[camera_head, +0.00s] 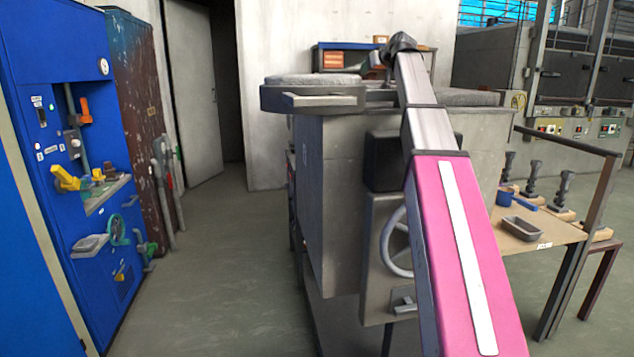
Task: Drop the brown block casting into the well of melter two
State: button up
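My pink and silver arm reaches away from the lower right over a large grey machine (335,200) with a handwheel. It may be a melter; I see no number on it. My gripper (385,55) is the small dark end above the machine's far top. Its fingers are too small and dark to tell if they are open or hold anything. A small brown block (381,39) shows just behind the gripper, seemingly on a back shelf; I cannot tell if it is the casting. Grey lid-like slabs (313,79) lie on the machine's top, and no well opening is visible.
A blue cabinet (60,270) with tools stands left, beside a rusty panel (135,100). A table (545,235) at right holds a dark tray (523,228) and a blue mug (504,196). Dark ovens (570,75) line the back right. The left floor is clear.

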jog(key=o, duration=0.3)
jog(key=v, duration=1)
jog(key=shift+s+d+r, duration=0.15)
jog(key=shift+s+r, duration=0.1)
jog(key=shift+s, duration=0.05)
